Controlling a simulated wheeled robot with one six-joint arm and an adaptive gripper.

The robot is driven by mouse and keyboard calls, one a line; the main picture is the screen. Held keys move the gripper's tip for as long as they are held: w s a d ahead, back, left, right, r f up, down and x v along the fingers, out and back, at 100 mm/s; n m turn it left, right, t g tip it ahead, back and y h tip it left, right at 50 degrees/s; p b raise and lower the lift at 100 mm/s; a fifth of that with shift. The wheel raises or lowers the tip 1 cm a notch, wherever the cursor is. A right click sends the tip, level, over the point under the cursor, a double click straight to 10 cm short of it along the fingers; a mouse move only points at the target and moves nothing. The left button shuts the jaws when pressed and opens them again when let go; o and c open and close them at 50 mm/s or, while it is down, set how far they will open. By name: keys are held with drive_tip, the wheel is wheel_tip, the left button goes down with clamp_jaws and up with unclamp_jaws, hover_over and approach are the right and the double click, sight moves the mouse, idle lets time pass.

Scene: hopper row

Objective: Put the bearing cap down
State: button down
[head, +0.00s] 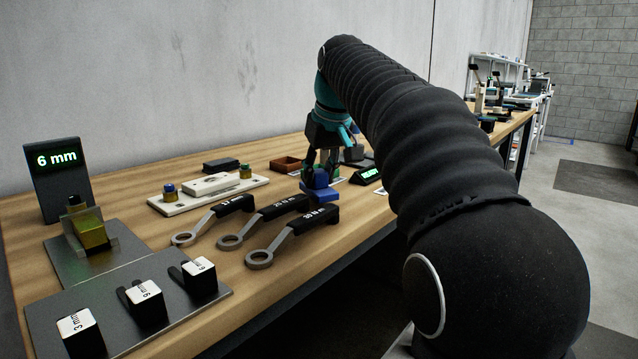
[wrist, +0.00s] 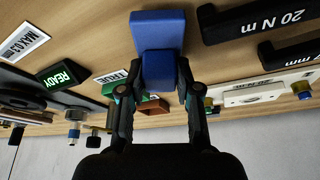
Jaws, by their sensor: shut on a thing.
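My gripper (head: 321,165) is shut on a blue block, which I take to be the bearing cap (wrist: 160,70). The fingers (wrist: 160,84) close on its two sides in the wrist view. A wider, lighter blue piece (wrist: 157,27) shows just beyond it, and also below the fingers in the head view (head: 324,196). I cannot tell whether the two are one stepped part or a block over a pad. The gripper points down near the bench's front edge. Whether there is a gap under the blue part is hidden.
Several black-handled wrenches (head: 286,234) lie to the left of the gripper. A green READY sign (wrist: 62,75) and a white label card (wrist: 22,42) are close by. The wooden bench (head: 330,240) has bare strips between.

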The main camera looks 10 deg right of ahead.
drive_tip(key=shift+f, duration=0.65)
drive_tip(key=shift+f, duration=0.15)
drive_tip(key=c, duration=0.8)
unclamp_jaws()
drive_tip(key=shift+s+r, duration=0.1)
drive_tip(key=shift+r, duration=0.4)
drive_tip(key=p+v, duration=0.3)
drive_tip(key=v, duration=0.8)
drive_tip(key=shift+s, duration=0.2)
drive_tip(key=shift+d+r, duration=0.1)
